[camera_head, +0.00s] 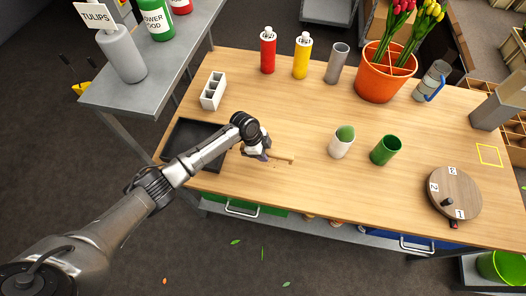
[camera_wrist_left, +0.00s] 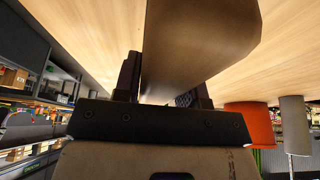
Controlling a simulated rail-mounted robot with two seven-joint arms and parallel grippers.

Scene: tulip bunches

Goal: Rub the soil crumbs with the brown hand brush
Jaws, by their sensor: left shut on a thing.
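My left gripper (camera_head: 262,153) is low over the left front part of the wooden table, next to the dark tray. It is shut on the brown hand brush (camera_head: 281,158), whose light wooden end sticks out to the right of the fingers. In the left wrist view the brush (camera_wrist_left: 195,45) is a large brown block between the gripper's fingers (camera_wrist_left: 165,92). The bristles are hidden. A few tiny dark specks, perhaps the soil crumbs (camera_head: 275,166), show on the wood just below the brush; they are too small to tell clearly. My right gripper is not in view.
The black tray (camera_head: 176,143) lies left of the gripper, with a white block with holes (camera_head: 213,91) behind it. A round wooden disc (camera_head: 455,190) lies farther right.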

